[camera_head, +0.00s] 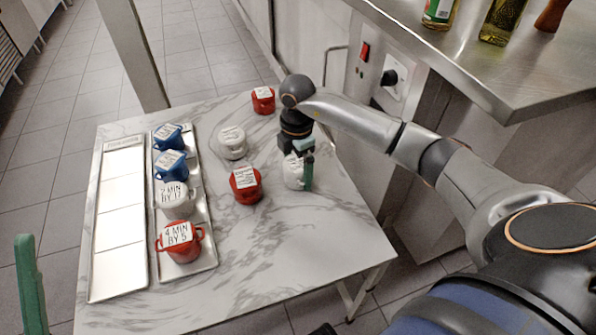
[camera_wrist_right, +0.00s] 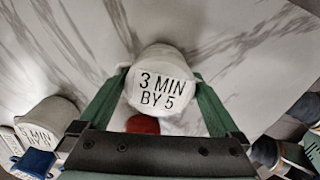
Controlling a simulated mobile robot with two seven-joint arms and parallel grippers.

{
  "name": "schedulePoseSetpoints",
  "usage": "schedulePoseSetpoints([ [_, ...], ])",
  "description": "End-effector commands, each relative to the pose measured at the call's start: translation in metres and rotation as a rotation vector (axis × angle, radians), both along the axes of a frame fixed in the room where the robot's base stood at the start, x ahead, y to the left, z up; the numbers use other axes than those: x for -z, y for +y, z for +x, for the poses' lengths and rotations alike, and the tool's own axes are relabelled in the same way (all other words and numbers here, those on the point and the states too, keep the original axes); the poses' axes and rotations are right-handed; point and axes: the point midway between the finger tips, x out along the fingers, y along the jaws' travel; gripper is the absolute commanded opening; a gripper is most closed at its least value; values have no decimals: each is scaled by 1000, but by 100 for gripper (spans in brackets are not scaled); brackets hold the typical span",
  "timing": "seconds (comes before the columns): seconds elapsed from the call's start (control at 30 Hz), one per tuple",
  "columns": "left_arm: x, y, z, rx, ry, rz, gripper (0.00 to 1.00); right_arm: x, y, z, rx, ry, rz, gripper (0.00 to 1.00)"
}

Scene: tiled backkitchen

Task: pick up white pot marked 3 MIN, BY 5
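The white pot marked 3 MIN, BY 5 (camera_wrist_right: 162,90) stands on the marble table with its label facing up. In the head view the white pot (camera_head: 292,172) is partly hidden by my right gripper (camera_head: 303,168). In the right wrist view my right gripper (camera_wrist_right: 160,76) has its green fingers spread, one on each side of the pot, very close to it. Whether they touch it I cannot tell. One green finger of my left gripper (camera_head: 30,285) shows at the lower left edge, far from the pot; its other finger is out of view.
A red pot (camera_head: 246,185), a white pot (camera_head: 233,142) and another red pot (camera_head: 263,100) stand nearby. A tray (camera_head: 203,215) holds blue, white and red pots; an empty tray (camera_head: 118,225) lies left of it. A steel counter (camera_head: 480,75) with bottles is at right. The table front is clear.

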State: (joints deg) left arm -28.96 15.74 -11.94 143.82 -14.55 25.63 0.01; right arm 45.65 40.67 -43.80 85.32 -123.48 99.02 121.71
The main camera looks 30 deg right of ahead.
Motion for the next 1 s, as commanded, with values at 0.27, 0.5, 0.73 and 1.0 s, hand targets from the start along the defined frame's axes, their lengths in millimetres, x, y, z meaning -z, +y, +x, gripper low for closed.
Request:
schedulePoseSetpoints([
  [0.27, 0, 0, 0, 0, 1, 0, 50, 0, 0, 0, 0, 0, 0, 66],
  [0.5, 0, 0, 0, 0, 2, 0, 50, 0, 0, 0, 0, 0, 0, 39],
  [0.73, 0, 0, 0, 0, 3, 0, 50, 0, 0, 0, 0, 0, 0, 13],
  [1.0, 0, 0, 1, -1, 4, 0, 50, -2, 0, 0, 0, -2, 0, 11],
])
